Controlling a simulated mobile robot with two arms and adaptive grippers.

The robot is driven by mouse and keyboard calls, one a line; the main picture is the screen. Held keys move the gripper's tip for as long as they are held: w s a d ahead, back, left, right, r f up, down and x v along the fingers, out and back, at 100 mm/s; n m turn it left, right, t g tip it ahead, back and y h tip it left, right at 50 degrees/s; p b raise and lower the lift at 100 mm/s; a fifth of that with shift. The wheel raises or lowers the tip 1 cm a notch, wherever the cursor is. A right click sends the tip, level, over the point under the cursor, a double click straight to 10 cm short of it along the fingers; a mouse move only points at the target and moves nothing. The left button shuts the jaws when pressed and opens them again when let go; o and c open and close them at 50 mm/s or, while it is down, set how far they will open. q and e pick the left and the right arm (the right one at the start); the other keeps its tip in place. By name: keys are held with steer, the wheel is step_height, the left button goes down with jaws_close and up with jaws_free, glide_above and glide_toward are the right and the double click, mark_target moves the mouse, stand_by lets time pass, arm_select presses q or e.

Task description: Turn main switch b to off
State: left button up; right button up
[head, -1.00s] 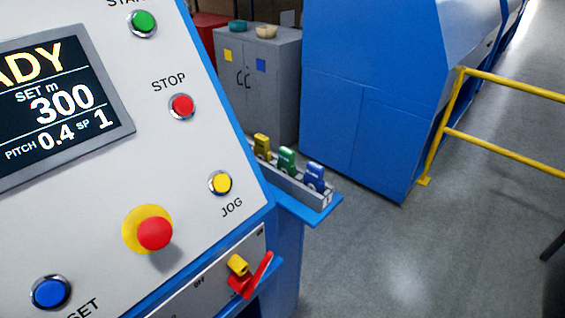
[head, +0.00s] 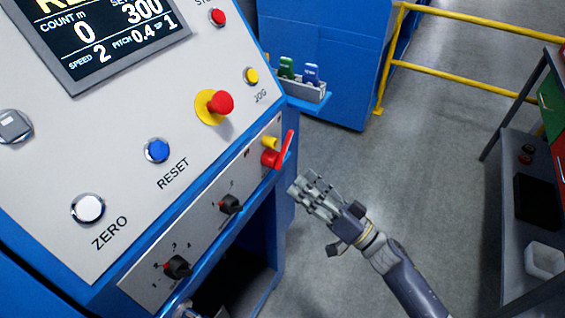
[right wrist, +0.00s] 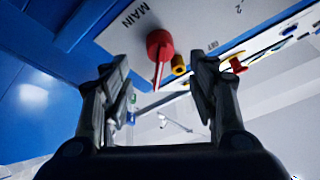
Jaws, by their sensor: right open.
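The main switch is a red rotary handle (head: 278,152) at the right end of the lower strip of the blue-and-white console. Its lever tilts up to the right in the head view. In the right wrist view the red handle (right wrist: 160,50) sits by the printed word MAIN, its lever pointing down between my fingers. A small yellow part (head: 270,141) is beside it. My right gripper (head: 300,188) is open and empty, just below and right of the handle, apparently apart from it. In the right wrist view its two fingers (right wrist: 160,75) are spread either side of the handle.
Black knobs (head: 230,204) sit left on the same strip. A red mushroom button (head: 219,103) and a blue reset button (head: 157,150) are above. A small shelf (head: 308,98) holds coloured tags behind. A yellow rail (head: 430,70) and a grey bench (head: 510,230) stand right, with open floor between.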

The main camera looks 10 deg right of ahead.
mark_target(281, 164)
steer(key=p+x, duration=0.1)
steer(key=x, duration=0.5)
steer(key=shift+w+a+r, duration=0.1)
steer(key=shift+a+r, duration=0.05)
steer(key=shift+a, duration=0.05)
arm_select(q)
steer(key=shift+s+a+r, duration=0.3)
steer(key=shift+s, duration=0.15)
steer(key=shift+s+a+r, duration=0.25)
steer(key=shift+s+r, duration=0.05)
steer(key=shift+s, duration=0.15)
arm_select(e)
steer(key=shift+w+a+r, duration=0.15)
steer(key=shift+w+a, duration=0.35)
steer(key=shift+c, duration=0.5)
arm_select(q)
steer(key=shift+w, duration=0.4)
arm_select(e)
jaws_close()
